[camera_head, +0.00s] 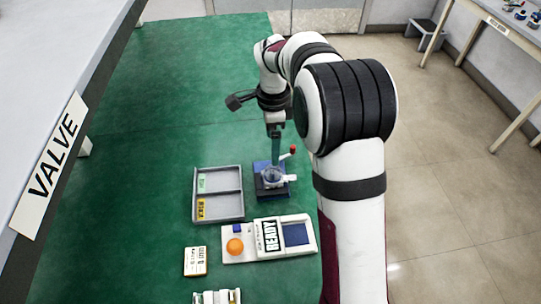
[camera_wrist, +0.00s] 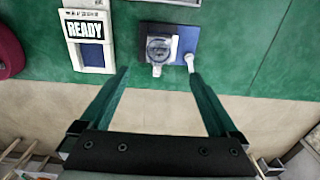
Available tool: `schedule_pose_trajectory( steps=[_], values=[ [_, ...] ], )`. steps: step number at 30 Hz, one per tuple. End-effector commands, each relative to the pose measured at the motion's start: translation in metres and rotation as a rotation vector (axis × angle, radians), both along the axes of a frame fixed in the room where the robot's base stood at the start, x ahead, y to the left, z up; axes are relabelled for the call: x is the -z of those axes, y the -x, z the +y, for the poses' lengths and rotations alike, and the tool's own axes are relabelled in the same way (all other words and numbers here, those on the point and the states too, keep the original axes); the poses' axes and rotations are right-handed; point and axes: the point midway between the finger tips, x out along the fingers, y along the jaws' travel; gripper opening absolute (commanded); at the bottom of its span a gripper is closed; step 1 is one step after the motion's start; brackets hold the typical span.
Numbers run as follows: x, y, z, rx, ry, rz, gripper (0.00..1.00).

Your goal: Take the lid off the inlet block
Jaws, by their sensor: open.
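The inlet block (camera_head: 262,190) is a dark blue base on the green bench, with a clear round cup-like part (camera_head: 271,176) on it. In the wrist view the block (camera_wrist: 176,30) lies beyond my fingertips, and a clear round top, apparently the lid (camera_wrist: 158,48), faces up. I cannot tell lid from body clearly. A white spout and a lever with a red knob (camera_head: 292,150) stick out at the block's right. My gripper (camera_head: 275,157) points down above the block. In the wrist view my gripper (camera_wrist: 159,74) is open and empty, its green fingers spread wide.
A grey two-compartment tray (camera_head: 219,170) with green and yellow labels stands left of the block. A white READY unit (camera_head: 268,240) with an orange knob is in front of it. A small labelled box (camera_head: 195,261) lies nearer. The bench beyond is clear.

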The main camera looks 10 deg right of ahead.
Motion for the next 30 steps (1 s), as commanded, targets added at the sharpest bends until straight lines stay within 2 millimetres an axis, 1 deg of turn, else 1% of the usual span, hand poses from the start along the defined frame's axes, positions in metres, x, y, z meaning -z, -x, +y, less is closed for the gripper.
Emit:
schedule_pose_trajectory(
  steps=[1, 3, 8, 12, 15, 18, 23, 24, 29, 30],
  values=[
    [0.013, 0.001, 0.000, 0.000, 0.001, 0.005, 0.96],
    [0.029, 0.001, 0.000, -0.001, 0.000, 0.003, 0.96],
    [0.050, 0.001, 0.000, -0.001, -0.001, 0.001, 0.96],
    [0.079, 0.004, -0.001, -0.001, 0.000, 0.004, 0.96],
    [0.094, 0.003, -0.001, -0.002, 0.000, 0.001, 0.96],
    [0.099, 0.003, -0.001, -0.002, -0.001, -0.002, 0.96],
    [0.099, 0.002, -0.001, -0.002, -0.001, -0.002, 0.96],
    [0.099, 0.002, -0.001, -0.002, -0.001, -0.002, 0.89],
    [0.098, 0.002, -0.001, -0.002, -0.001, -0.002, 0.60],
    [0.098, 0.002, -0.001, -0.002, -0.001, -0.002, 0.53]
  ],
)
